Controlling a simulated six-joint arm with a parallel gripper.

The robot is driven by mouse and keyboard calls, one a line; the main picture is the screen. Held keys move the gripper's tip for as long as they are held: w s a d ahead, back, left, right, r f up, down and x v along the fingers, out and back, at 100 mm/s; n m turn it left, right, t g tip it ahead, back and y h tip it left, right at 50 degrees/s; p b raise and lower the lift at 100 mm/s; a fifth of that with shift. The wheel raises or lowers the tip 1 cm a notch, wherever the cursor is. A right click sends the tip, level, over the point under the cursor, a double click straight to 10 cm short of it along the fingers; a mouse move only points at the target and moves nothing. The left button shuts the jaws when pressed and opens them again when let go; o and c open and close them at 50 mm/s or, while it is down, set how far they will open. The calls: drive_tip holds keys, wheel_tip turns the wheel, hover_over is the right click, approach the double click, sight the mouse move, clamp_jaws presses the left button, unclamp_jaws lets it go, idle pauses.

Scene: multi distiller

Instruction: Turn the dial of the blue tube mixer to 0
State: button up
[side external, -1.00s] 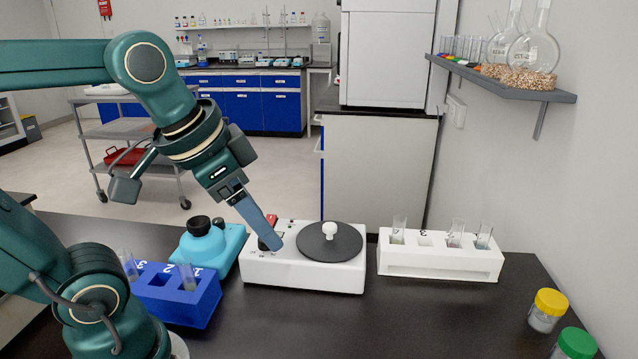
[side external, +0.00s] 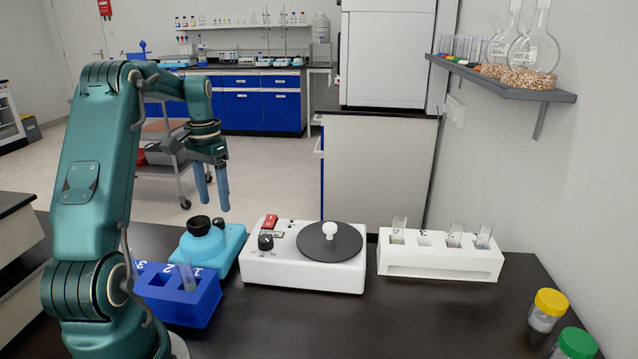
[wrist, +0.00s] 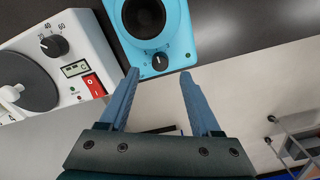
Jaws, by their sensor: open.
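The blue tube mixer (side external: 207,245) stands on the black bench, with a black cup on top. In the wrist view the mixer (wrist: 176,22) is at the top middle. Its small black dial (wrist: 160,61) has a white pointer mark and faces the gripper; the exact setting is too small to read. My gripper (side external: 212,207) is open, empty and pointing down, above the mixer and apart from it. In the wrist view the two blue fingers of my gripper (wrist: 159,73) are spread, one to either side of the dial in the picture.
A white device (side external: 303,278) with a round plate, black knob and red switch stands just right of the mixer. A blue tube rack (side external: 180,308) is close in front-left. A white tube rack (side external: 440,265) stands farther right. The front middle of the bench is clear.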

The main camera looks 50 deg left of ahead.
sight(218, 220)
drive_tip(key=shift+f, duration=2.4)
clamp_jaws()
